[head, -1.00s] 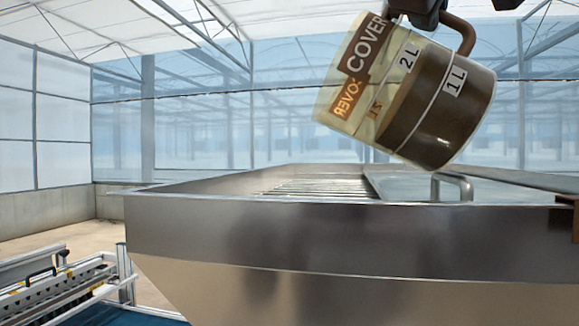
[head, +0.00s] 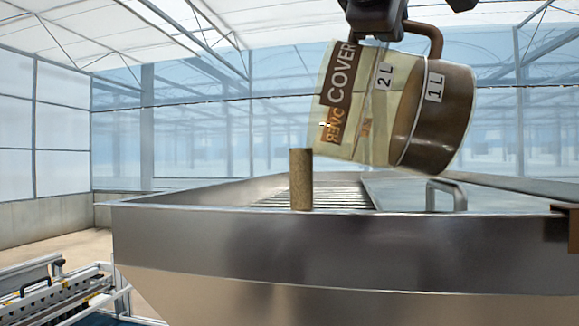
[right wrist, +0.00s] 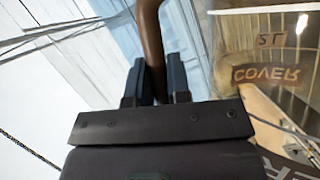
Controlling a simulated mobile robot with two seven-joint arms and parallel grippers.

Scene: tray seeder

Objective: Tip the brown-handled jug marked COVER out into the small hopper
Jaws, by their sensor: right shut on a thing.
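A brown column of material (head: 301,180) stands below the mouth, reaching down behind the hopper's front rim. My right gripper (right wrist: 160,80) is shut on the brown handle (right wrist: 150,30); in the head view part of it shows at the top edge above the jug. My left gripper is not in view.
The hopper has a bar grille (head: 335,196) inside at the left and a flat cover with a metal handle (head: 446,194) at the right. A tray-machine frame (head: 50,290) stands low at the left. Open air surrounds the jug's left side.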

